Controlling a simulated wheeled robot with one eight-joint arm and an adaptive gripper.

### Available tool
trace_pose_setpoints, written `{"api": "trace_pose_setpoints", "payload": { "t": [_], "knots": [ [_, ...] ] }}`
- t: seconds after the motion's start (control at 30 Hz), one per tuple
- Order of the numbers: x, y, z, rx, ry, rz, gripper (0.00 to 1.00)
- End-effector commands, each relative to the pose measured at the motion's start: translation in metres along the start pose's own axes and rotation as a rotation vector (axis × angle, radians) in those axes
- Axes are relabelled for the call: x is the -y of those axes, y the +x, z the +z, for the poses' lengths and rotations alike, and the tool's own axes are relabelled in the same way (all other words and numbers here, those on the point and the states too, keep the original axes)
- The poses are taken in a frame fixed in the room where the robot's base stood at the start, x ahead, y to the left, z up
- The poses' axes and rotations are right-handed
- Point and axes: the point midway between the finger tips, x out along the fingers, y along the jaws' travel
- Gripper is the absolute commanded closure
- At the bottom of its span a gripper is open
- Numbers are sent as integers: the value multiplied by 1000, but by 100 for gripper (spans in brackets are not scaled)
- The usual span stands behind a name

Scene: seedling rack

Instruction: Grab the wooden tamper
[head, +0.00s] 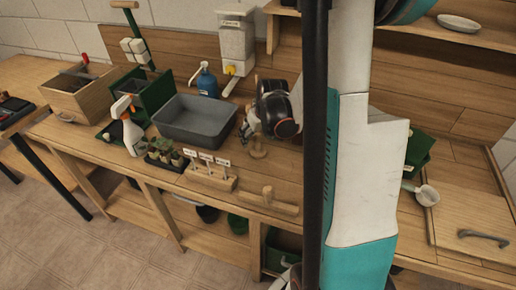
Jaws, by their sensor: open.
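A small wooden piece with an upright stem and a rounded foot (258,150), which looks like the wooden tamper, stands on the workbench right of the grey basin. My gripper (250,123) is open at its upper end, below and left of my dark wrist. The fingers hide the top of the piece. I cannot tell whether they touch it or are around it. A flat wooden board with an upright peg (267,197) lies at the bench's front edge, apart from my gripper.
A grey basin (187,136), a seedling tray (165,160) and a wooden block with white labels (209,180) stand to the left. A blue bottle (207,82) and a dispenser (236,45) are behind. My arm hides the bench's middle right. A white scoop (427,195) lies at right.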

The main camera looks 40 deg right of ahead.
Motion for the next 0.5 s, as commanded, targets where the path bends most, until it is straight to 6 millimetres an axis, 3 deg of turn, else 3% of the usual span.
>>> {"api": "trace_pose_setpoints", "payload": {
  "t": [0.3,0.5],
  "knots": [
    [-4,43,4,0,-1,0,26],
    [-3,49,3,0,0,0,26]
  ]
}}
